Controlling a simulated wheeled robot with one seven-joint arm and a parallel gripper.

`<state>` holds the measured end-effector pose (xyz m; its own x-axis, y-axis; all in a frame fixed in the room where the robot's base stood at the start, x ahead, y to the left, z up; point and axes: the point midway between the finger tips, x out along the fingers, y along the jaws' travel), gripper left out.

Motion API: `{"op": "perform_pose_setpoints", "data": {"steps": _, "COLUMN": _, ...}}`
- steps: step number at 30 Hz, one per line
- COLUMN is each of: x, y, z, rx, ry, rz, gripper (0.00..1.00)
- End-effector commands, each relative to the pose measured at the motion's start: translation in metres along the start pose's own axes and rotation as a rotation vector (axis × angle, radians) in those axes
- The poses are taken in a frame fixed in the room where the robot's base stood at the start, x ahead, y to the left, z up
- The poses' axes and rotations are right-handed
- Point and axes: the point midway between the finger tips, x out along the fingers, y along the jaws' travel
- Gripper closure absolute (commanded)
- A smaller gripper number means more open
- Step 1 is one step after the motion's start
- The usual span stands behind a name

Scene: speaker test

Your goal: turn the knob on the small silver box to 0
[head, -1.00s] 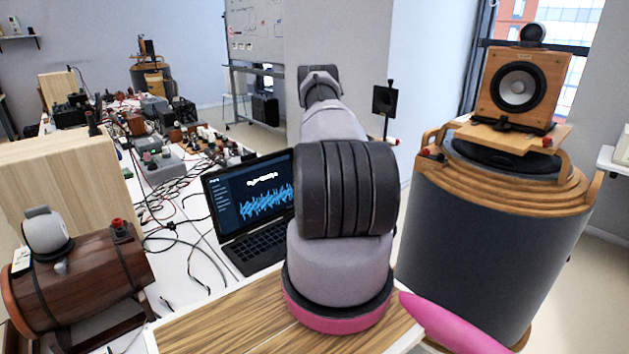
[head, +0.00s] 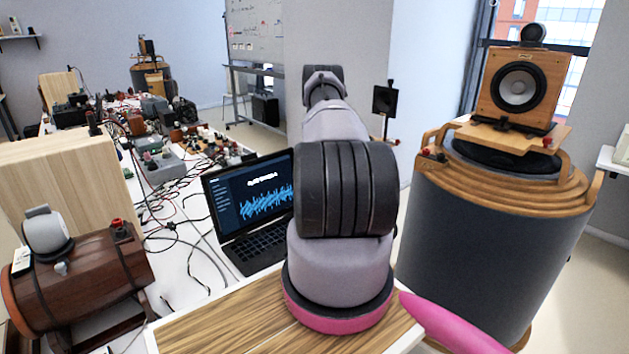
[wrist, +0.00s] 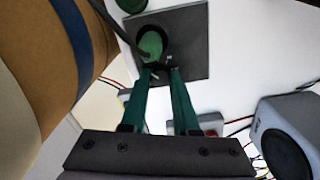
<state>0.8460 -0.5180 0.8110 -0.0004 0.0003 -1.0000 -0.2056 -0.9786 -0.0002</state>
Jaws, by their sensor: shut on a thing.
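In the wrist view, my gripper (wrist: 161,70) has two dark green fingers close together. Their tips meet at a small dark knob (wrist: 153,43) with a green face, and the gripper is shut on it; the exact contact is hard to see. The knob sits on a dark grey, square-looking face (wrist: 190,40), which appears to be the small box, in shadow rather than bright silver. No dial marks or 0 can be read. In the head view, my own arm stands in front and hides the gripper, knob and box.
A black cable (wrist: 112,25) runs close beside the knob. A rounded brown body (wrist: 40,70) with a blue band is at left, and a pale grey unit (wrist: 285,135) with a dark round front at right. An open laptop (head: 250,205) and loose cables lie on the white table.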

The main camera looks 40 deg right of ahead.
Motion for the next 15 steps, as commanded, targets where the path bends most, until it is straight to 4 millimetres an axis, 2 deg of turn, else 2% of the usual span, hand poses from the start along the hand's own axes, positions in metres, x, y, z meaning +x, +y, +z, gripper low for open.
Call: {"op": "perform_pose_setpoints", "data": {"steps": 15, "x": -0.0016, "y": 0.0012, "z": -0.0014, "rx": -0.04, "ry": 0.004, "rz": 0.003, "gripper": 1.0}}
